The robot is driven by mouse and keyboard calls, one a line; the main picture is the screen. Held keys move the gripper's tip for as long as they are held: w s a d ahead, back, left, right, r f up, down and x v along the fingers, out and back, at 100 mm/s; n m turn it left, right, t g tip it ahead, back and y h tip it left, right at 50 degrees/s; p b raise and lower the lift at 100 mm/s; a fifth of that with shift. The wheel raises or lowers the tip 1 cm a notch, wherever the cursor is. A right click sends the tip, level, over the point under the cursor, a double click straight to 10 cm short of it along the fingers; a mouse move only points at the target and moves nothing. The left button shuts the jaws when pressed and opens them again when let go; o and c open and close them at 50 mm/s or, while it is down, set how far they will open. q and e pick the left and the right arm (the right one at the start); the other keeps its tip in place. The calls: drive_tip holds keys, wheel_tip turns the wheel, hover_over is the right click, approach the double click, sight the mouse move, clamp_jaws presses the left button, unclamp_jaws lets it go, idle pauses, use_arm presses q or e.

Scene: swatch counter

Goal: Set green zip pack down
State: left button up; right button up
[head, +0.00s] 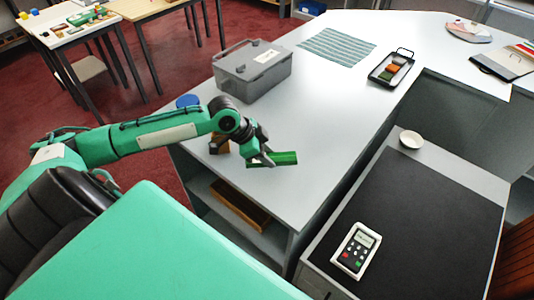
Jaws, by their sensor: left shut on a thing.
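The green zip pack (284,158) is a small green block-like packet near the front left part of the white counter (325,100). My left gripper (264,159) is shut on its left end, and the pack sticks out to the right of the fingers. I cannot tell whether the pack touches the counter top or is held a little above it. My right gripper is not in view.
A grey lidded box (252,72) stands behind the gripper, with a brown object (218,146) and blue disc (187,101) nearby. A striped mat (338,46) and black tray (391,67) lie farther back. Right of the pack is clear. A card terminal (355,250) lies on the lower dark surface.

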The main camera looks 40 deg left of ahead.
use_arm(q)
wheel_tip(320, 180, down, 4)
drive_tip(key=shift+r+p, duration=0.2)
drive_tip(key=shift+p, duration=0.25)
drive_tip(key=shift+f, duration=0.3)
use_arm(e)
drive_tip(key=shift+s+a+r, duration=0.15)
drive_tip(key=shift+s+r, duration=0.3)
use_arm(q)
drive_tip(key=shift+f, duration=0.15)
drive_tip(key=o, duration=1)
drive_tip(key=shift+s+a+r, duration=0.15)
drive_tip(key=shift+a+r, duration=0.15)
drive_tip(key=shift+r, duration=0.25)
drive_tip(key=b+v, duration=0.2)
drive_tip(key=v, duration=0.7)
drive_tip(key=shift+v, duration=1)
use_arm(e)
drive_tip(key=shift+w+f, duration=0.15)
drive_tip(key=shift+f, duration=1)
